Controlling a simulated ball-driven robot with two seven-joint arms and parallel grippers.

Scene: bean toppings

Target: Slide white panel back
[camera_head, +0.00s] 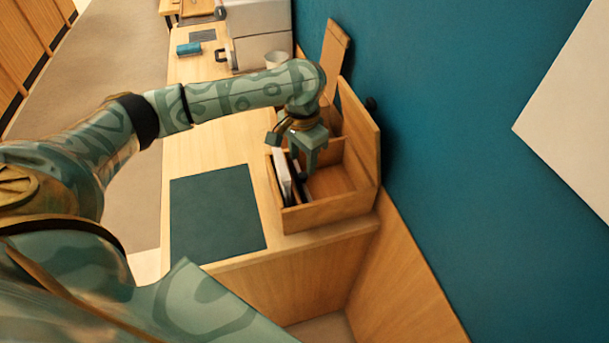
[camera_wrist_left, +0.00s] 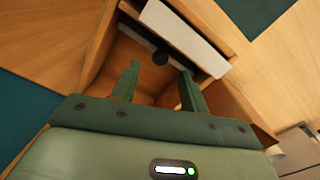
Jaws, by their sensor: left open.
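A white panel (camera_head: 283,177) stands upright on edge in the left compartment of an open wooden box (camera_head: 330,212), beside a thin dark piece. My left gripper (camera_head: 307,155) is over the box, just right of the panel. Its two fingers are spread apart and empty in the left wrist view (camera_wrist_left: 158,82); I cannot tell if they touch anything. My right gripper is out of view.
The box stands on a wooden desk against a teal wall (camera_head: 440,140). A dark green mat (camera_head: 215,215) lies left of it.

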